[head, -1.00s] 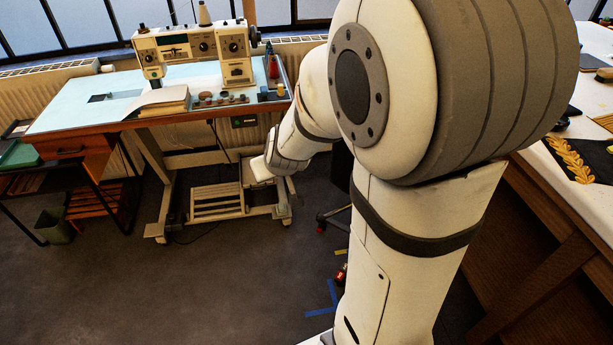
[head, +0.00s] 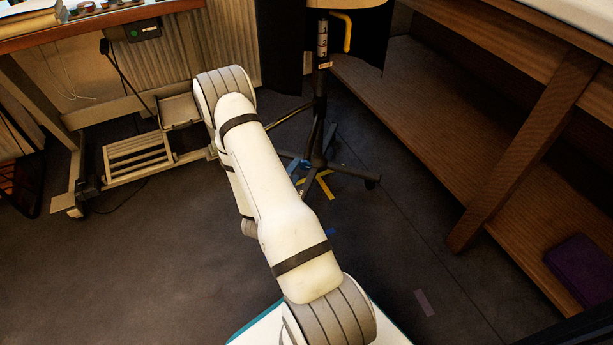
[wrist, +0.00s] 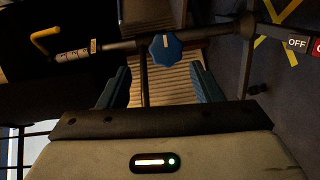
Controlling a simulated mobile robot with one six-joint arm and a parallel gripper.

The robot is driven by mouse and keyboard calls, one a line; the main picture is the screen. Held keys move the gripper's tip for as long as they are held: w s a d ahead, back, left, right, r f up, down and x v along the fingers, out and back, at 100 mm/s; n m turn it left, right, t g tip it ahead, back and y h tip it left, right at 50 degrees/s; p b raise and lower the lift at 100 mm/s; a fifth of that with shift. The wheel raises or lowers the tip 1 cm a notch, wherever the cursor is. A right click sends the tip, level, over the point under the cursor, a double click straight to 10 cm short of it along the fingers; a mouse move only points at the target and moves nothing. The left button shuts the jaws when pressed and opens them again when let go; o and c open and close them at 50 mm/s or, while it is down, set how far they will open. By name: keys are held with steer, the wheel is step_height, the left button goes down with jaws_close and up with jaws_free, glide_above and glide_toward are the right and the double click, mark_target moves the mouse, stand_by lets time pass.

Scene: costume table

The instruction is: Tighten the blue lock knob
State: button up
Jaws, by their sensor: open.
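The blue lock knob (wrist: 166,47) shows in the wrist view as a lobed blue disc with a pale mark. It sits on a dark pole (wrist: 112,47) that crosses the picture sideways. My gripper (wrist: 161,67) is open, its two blue-grey fingers apart and empty. The knob appears between and just beyond the fingertips, with no visible contact. In the head view the stand's upright pole (head: 321,60) rises from a dark wheeled base. There my arm hides its own gripper, and I cannot make out the knob.
A yellow handle (head: 347,32) juts from the stand's top; it also shows in the wrist view (wrist: 44,40). An "OFF" label (wrist: 296,42) is near the pole's right end. A wooden bench (head: 480,130) stands right, a sewing table (head: 100,25) left. Dark floor lies between.

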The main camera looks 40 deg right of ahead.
mark_target(303, 166)
steer(key=shift+s+d+f+h, duration=0.1)
steer(key=shift+s+f+h, duration=0.25)
steer(key=shift+f, duration=0.35)
steer(key=shift+d+n+b, duration=0.25)
steer(key=shift+n+b, duration=0.05)
steer(key=b+x, duration=0.2)
steer(key=x, duration=0.5)
steer(key=shift+d+r, duration=0.1)
steer(key=c, duration=0.9)
steer(key=shift+a, duration=0.2)
steer(key=shift+c, duration=0.4)
steer(key=shift+d, duration=0.15)
